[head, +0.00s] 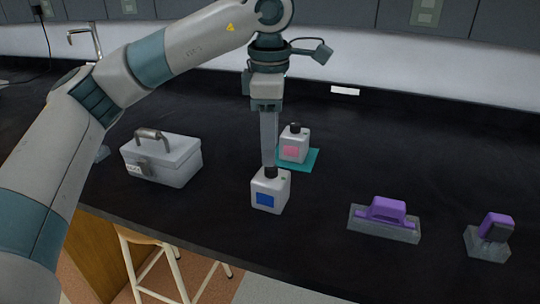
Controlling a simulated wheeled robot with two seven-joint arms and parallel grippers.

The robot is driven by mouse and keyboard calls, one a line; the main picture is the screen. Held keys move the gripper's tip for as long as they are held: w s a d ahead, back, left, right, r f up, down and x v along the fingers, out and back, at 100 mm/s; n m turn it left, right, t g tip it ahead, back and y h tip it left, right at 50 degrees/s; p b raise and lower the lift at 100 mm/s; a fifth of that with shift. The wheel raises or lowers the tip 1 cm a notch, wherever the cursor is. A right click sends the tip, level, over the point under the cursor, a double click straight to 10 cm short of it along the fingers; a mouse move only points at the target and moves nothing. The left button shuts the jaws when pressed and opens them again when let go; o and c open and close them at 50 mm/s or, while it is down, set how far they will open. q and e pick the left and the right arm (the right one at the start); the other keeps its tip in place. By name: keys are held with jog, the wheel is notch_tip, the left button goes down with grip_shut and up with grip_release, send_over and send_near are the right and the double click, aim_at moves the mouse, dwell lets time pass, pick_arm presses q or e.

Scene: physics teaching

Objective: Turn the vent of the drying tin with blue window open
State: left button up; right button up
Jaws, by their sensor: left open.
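The drying tin with the blue window (270,190) is a small whitish-grey tin standing upright on the black bench, near its front edge. A dark vent cap (270,172) sits on its top. My left gripper (269,163) points straight down just above and behind this cap in the picture. Its fingers line up edge-on, so the gap between them is hidden; it is open. I cannot tell whether the fingers touch the cap. My right gripper is out of view.
A similar tin with a pink window (292,152) stands on a teal mat (312,160) close behind. A grey metal case (175,165) is at left. Two purple-handled blocks (385,222) (488,242) lie at right. A stool (165,262) stands below the front edge.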

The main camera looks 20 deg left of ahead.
pick_arm(q)
notch_tip(320, 180, up, 7)
notch_tip(320, 180, up, 6)
send_over(269, 169)
jog(key=shift+f+p, duration=0.15)
jog(key=shift+p, duration=0.25)
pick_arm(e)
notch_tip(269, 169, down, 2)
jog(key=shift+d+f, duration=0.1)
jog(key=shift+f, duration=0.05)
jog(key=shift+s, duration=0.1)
